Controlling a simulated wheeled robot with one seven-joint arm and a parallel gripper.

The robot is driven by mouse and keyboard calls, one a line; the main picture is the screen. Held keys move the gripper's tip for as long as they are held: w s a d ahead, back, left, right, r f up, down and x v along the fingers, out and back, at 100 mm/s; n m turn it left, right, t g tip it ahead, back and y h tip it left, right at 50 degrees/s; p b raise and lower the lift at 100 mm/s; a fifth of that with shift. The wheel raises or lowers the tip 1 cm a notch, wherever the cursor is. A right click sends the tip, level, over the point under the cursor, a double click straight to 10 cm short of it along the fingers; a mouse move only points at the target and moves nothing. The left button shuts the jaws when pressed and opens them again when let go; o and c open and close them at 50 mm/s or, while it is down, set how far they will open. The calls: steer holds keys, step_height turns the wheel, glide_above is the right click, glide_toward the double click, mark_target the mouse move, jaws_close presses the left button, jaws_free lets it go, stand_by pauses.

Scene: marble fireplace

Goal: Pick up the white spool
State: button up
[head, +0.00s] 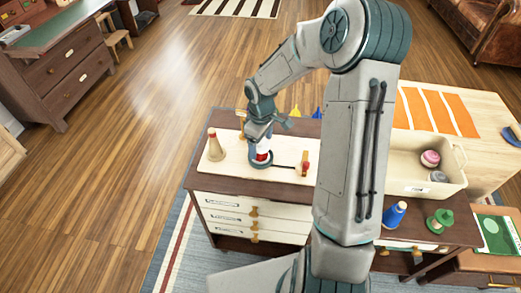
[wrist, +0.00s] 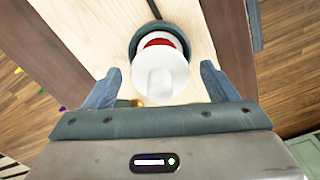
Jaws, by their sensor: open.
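The white spool (wrist: 160,80) shows in the wrist view as a round white flange with a white knob toward me and a red band behind it. It stands on a dark teal round base (wrist: 141,38) on a pale board. In the head view the spool (head: 263,156) is a small white and red shape, partly covered by my arm's end. My gripper (wrist: 162,72) is open, with one finger on each side of the spool and gaps between. In the head view my gripper (head: 264,142) is just above the spool, its fingers hard to make out.
A tan cone (head: 215,146) stands left of the spool, and a red and yellow piece (head: 305,168) right of it. A cream bin (head: 407,178) holds pink and grey spools. A blue spool (head: 395,214) and a green one (head: 440,220) stand in front of the bin.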

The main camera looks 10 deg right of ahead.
steer(key=c, duration=1.1)
